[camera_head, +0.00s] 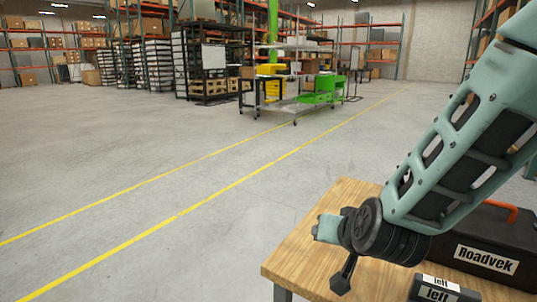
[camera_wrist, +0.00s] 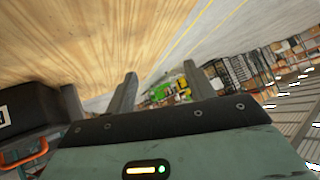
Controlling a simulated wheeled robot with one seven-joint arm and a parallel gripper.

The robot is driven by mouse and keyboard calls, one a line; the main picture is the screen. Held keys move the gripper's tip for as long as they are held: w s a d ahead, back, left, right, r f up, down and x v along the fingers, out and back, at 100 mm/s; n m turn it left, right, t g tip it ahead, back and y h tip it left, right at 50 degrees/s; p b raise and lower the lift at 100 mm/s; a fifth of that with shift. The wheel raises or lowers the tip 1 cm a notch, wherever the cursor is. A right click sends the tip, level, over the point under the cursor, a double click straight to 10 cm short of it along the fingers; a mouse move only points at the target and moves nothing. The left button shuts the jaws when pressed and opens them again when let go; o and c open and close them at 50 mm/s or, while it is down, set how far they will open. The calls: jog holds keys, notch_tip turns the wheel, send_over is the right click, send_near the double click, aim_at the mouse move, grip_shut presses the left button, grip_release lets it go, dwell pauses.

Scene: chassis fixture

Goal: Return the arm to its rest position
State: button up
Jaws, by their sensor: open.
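My gripper (camera_wrist: 99,82) shows in the wrist view with its two dark fingers apart and nothing between them. In the head view my teal arm comes down from the upper right, and its wrist end is over the wooden table (camera_head: 310,240). The fingers are hard to make out there. The table top also fills the upper left of the wrist view (camera_wrist: 90,40).
A black toolbox marked Roadvek (camera_head: 490,238), with an orange handle, stands on the table at right, close to my arm. Carts with green bins (camera_head: 322,90) and shelves stand far back. Open floor lies at left.

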jog(key=s+a+r+n+g+y, duration=0.1)
jog(key=s+a+n+g+y, duration=0.3)
jog(key=s, duration=0.4)
jog(key=s+d+r+n+g+h+p, duration=0.1)
jog(key=s+d+n+g+h, duration=0.1)
jog(key=s, duration=0.6)
jog(key=s+d+r+n+g+h+p, duration=0.1)
jog(key=s+d+n+g+h, duration=0.1)
jog(key=s, duration=0.7)
jog(key=shift+d+n+g+h, duration=0.3)
jog(key=shift+n+g, duration=0.6)
jog(key=shift+g, duration=0.2)
jog(key=shift+r, duration=0.1)
